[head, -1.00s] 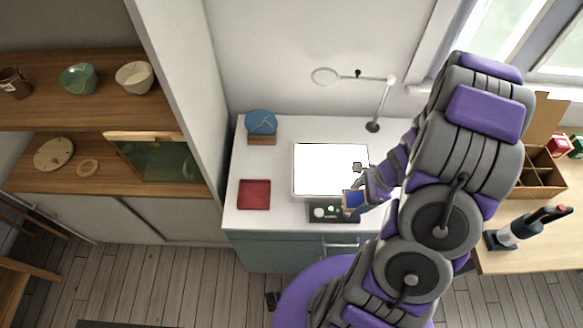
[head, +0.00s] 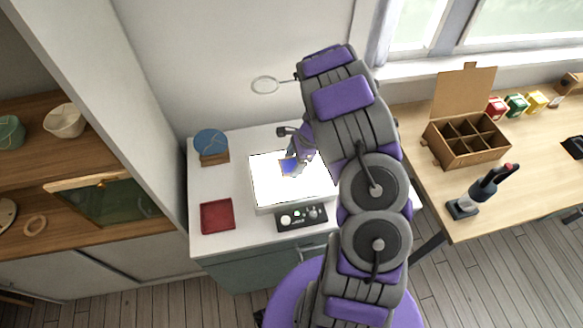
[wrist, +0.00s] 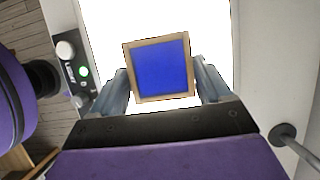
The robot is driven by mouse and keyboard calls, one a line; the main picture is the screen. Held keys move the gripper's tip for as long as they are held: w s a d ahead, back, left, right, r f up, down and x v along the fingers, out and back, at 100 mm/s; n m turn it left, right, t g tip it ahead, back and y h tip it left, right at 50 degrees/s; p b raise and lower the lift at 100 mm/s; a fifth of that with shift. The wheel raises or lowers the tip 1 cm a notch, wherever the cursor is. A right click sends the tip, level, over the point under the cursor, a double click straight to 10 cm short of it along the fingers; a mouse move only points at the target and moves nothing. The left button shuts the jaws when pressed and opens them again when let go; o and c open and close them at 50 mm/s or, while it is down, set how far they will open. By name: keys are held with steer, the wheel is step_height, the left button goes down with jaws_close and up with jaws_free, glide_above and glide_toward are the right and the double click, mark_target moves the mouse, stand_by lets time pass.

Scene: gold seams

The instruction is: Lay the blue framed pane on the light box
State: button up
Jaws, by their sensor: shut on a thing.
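The blue framed pane (wrist: 160,66) has a wooden frame and sits between the two fingers of my gripper (wrist: 163,82) in the wrist view. My gripper is shut on it by its sides. In the head view the pane (head: 288,167) appears over the upper middle of the lit white light box (head: 268,190), with my gripper (head: 295,163) at its right. The light box's bright surface fills the background behind the pane in the wrist view. I cannot tell whether the pane touches that surface or is held above it.
A control panel with knobs (head: 301,218) lies at the light box's front. A red tray (head: 217,216) and a blue disc on a wooden stand (head: 211,143) are at left. A magnifier lamp (head: 266,85) rises behind. A divided box (head: 466,138) stands on the right table.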

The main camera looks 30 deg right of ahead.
mark_target(294, 165)
steer(key=f, duration=0.1)
steer(key=d+f, duration=0.1)
steer(key=f, duration=0.1)
steer(key=shift+d+f+b, duration=0.15)
steer(key=shift+d+b, duration=0.1)
steer(key=shift+b, duration=0.15)
steer(key=shift+a+f, duration=0.15)
steer(key=shift+a, duration=1.15)
steer(key=o, duration=0.8)
steer(key=shift+d, duration=0.35)
steer(key=shift+o, duration=1.2)
steer(key=shift+d, duration=0.55)
steer(key=shift+a, duration=0.2)
